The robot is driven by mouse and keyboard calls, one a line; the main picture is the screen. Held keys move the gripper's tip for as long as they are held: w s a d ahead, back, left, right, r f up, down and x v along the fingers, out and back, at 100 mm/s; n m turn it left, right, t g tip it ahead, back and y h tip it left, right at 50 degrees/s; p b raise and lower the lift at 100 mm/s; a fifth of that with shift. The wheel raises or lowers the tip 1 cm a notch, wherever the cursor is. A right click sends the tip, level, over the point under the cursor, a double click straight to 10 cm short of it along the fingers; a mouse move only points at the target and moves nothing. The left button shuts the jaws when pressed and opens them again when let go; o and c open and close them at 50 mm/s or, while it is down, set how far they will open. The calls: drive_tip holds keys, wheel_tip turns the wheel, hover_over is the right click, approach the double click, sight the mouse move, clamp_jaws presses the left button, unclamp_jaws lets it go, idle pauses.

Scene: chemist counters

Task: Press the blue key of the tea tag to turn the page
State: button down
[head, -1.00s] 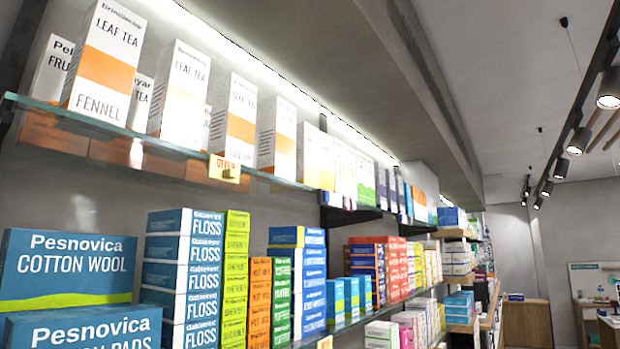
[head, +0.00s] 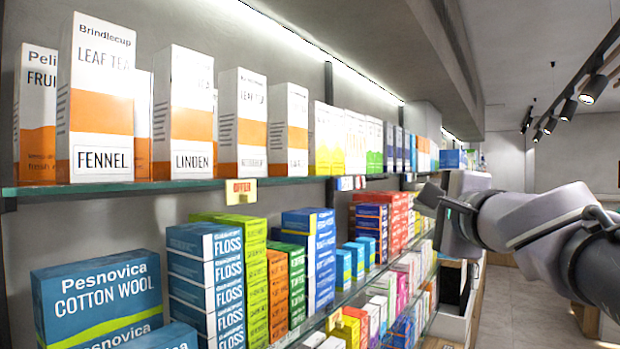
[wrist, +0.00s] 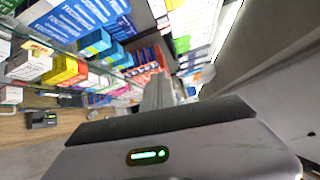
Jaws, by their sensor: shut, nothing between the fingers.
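The tea boxes stand on the upper glass shelf (head: 150,186) in the head view. A small yellow OFFER tag (head: 241,191) hangs from its front edge. Further along the edge is a small white and blue tag (head: 345,184); I cannot tell if it is the tea tag, and no blue key can be made out. My gripper (head: 428,198) is at the right in the head view, about level with the shelf edge and pointing left, apart from the OFFER tag. In the wrist view my gripper (wrist: 157,84) shows shut and empty; no tag is readable there.
The lower shelf holds cotton wool (head: 95,295), blue floss boxes (head: 205,275) and other packs. My arm reaches in from the right over the aisle. The wrist view shows packs close by on the left.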

drive_tip(key=a+r+m, duration=0.1)
drive_tip(key=m, duration=0.1)
drive_tip(key=a+r+m+y, duration=0.1)
drive_tip(key=m, duration=0.1)
drive_tip(key=r+m, duration=0.1)
drive_tip(key=shift+w+a+m+t, duration=0.1)
drive_tip(key=shift+a+m+t, duration=0.3)
drive_tip(key=shift+a, duration=0.1)
drive_tip(key=p, duration=0.2)
approach(345, 182)
drive_tip(key=w, duration=0.3)
drive_tip(key=shift+w+r, duration=0.15)
drive_tip(key=shift+w, duration=0.05)
idle(1.4)
drive_tip(key=shift+w+a, duration=0.25)
drive_tip(key=shift+w, duration=0.05)
